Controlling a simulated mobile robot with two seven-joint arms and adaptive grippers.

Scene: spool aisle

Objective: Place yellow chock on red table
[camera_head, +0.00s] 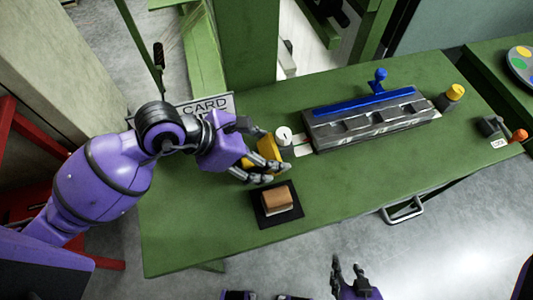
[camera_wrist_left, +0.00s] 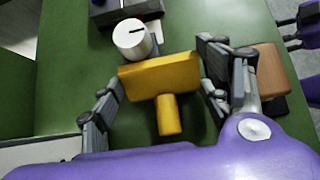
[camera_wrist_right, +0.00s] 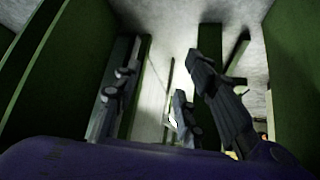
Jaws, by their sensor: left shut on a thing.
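The yellow chock (camera_head: 268,148) is a T-shaped block with a round stem, over the green table. It also shows in the left wrist view (camera_wrist_left: 160,78), between the fingers of my left gripper (camera_wrist_left: 155,85), which is shut on it. Whether the chock is lifted off the table is hard to tell. A red frame (camera_head: 35,130) shows at the left edge of the head view, partly hidden behind my left arm; it may be part of the red table, whose top I cannot make out. My right gripper (camera_head: 352,278) is open and empty at the bottom; its fingers stand apart in the right wrist view (camera_wrist_right: 165,75).
The green table (camera_head: 340,200) holds a white-topped knob (camera_head: 284,136), a brown block (camera_head: 278,199) on a black pad, a grey fixture (camera_head: 370,122) with a blue bar, and a yellow knob (camera_head: 455,92). A green post rises behind it. The table's front right is clear.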

